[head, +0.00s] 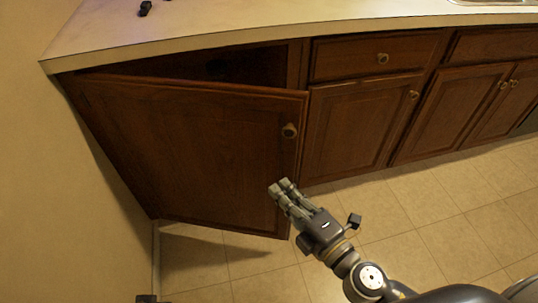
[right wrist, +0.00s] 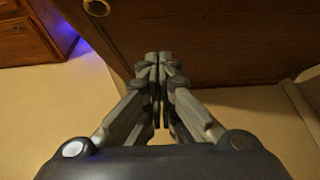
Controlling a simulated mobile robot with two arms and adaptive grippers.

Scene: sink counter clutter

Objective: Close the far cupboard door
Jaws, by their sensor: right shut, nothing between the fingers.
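The far cupboard door (head: 190,150) is brown wood and stands ajar at the left end of the counter. Its free right edge is swung out from the cabinet, and a dark gap shows above it. Its round knob (head: 289,131) is near that edge. My right gripper (head: 279,186) is shut and empty, in front of the door's lower right part, below the knob. In the right wrist view the shut fingers (right wrist: 158,58) point at the door (right wrist: 220,40), with the knob (right wrist: 97,7) at upper left. Contact with the door cannot be told. My left gripper's fingers do not show.
The pale countertop (head: 200,28) runs above the cabinets, with a small dark object (head: 145,8) on it. A closed door (head: 355,130) and drawer (head: 365,57) are to the right. A wall (head: 60,180) is close at left. The tiled floor (head: 430,195) is clear.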

